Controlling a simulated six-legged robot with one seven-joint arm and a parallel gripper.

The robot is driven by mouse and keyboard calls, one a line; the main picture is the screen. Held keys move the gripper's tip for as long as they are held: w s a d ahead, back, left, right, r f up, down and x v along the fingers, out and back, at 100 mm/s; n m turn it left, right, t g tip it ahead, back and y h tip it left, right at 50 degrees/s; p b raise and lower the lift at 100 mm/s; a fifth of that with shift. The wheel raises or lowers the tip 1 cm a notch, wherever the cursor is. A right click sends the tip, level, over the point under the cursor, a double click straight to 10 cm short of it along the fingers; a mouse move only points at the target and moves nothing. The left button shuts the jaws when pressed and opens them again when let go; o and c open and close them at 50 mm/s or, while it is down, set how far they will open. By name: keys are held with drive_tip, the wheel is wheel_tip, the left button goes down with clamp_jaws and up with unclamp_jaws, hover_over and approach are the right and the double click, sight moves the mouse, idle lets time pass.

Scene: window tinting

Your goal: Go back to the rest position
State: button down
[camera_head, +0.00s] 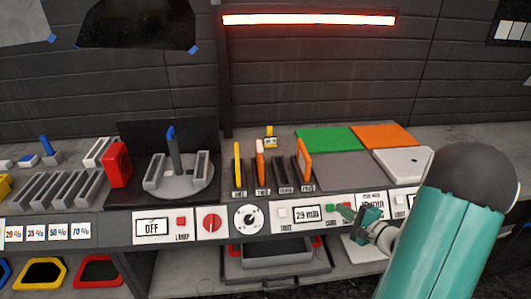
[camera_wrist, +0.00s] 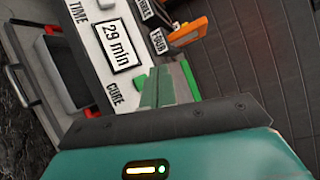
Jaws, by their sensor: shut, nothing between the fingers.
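My gripper (camera_head: 346,211) is at the front control panel, just right of the green CURE button (camera_head: 330,208) and the display reading "29 min" (camera_head: 307,214). The display (camera_wrist: 122,44) shows there too. My teal arm comes in from the lower right.
The panel also carries an OFF display (camera_head: 152,228), a red knob (camera_head: 211,223) and a dial (camera_head: 248,218). A grey tray (camera_head: 275,254) sits below. Space above the bench is open.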

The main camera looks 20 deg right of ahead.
drive_tip(key=s+a+r+n+g+y, duration=0.1)
drive_tip(key=a+r+n+g+y, duration=0.3)
drive_tip(key=a, duration=0.8)
drive_tip(key=s+a+r+n+g+y, duration=0.15)
drive_tip(key=a+r+n+g, duration=0.35)
drive_tip(key=a, duration=0.7)
drive_tip(key=s+a+r+n+h, duration=0.3)
drive_tip(key=s+r+n+h, duration=0.1)
drive_tip(key=s+n, duration=0.1)
drive_tip(key=s+a+r+n+g+h, duration=0.1)
drive_tip(key=s+a+r+n+h, duration=0.2)
drive_tip(key=s, duration=0.4)
drive_tip(key=shift+a+r+n+g+h, duration=0.35)
drive_tip(key=shift+a+n+h, duration=0.2)
drive_tip(key=shift+n+h, duration=0.4)
